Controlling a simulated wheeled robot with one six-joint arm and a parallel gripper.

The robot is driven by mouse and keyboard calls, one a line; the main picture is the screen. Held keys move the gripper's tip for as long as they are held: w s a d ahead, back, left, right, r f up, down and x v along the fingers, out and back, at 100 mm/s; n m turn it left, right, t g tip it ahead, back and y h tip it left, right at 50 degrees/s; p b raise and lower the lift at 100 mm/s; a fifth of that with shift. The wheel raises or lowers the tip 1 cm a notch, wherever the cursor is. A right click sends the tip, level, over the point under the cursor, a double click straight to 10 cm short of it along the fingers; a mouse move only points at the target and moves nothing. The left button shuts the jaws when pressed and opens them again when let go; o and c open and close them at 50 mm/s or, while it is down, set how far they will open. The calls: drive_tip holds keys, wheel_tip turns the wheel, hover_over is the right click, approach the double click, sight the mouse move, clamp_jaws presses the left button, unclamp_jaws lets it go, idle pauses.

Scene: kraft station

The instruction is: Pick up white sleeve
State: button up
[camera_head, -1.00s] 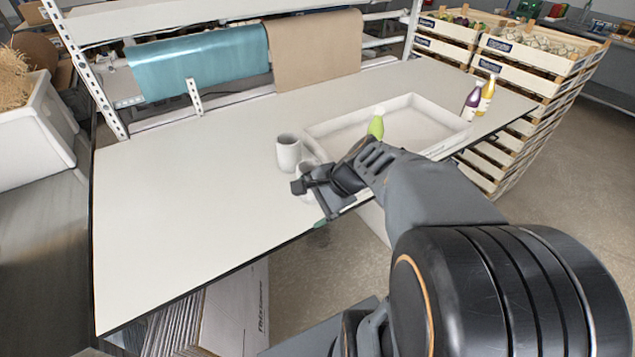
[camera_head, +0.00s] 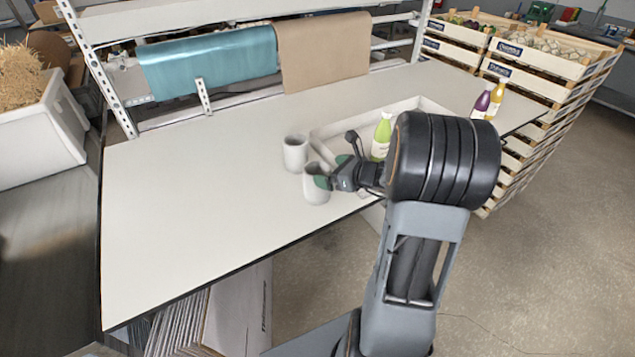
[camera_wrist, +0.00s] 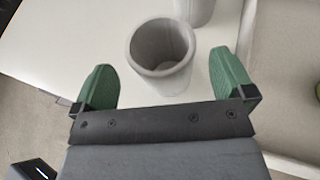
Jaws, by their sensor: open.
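Two whitish, cup-shaped sleeves stand upright on the table. The front sleeve (camera_head: 316,190) is close to the table's front edge, and the other sleeve (camera_head: 295,153) is just behind it. My gripper (camera_head: 332,171) is open and empty, right beside the front sleeve. In the wrist view the front sleeve (camera_wrist: 160,68) shows its hollow inside and lies between the lines of the two green fingers of my gripper (camera_wrist: 160,64). I cannot tell whether a finger touches it. The back sleeve (camera_wrist: 195,10) is cut off at the top of the wrist view.
A white tray (camera_head: 325,130) lies right of the sleeves, partly hidden by my arm. A green bottle (camera_head: 382,138) is at the tray. A purple bottle (camera_head: 481,103) and a yellow bottle (camera_head: 495,102) stand farther right. The table's left side (camera_head: 190,200) is clear.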

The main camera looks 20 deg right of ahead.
sight(308, 168)
drive_tip(key=shift+p+x, duration=0.85)
drive_tip(key=shift+x, duration=1.95)
drive_tip(key=c, duration=0.5)
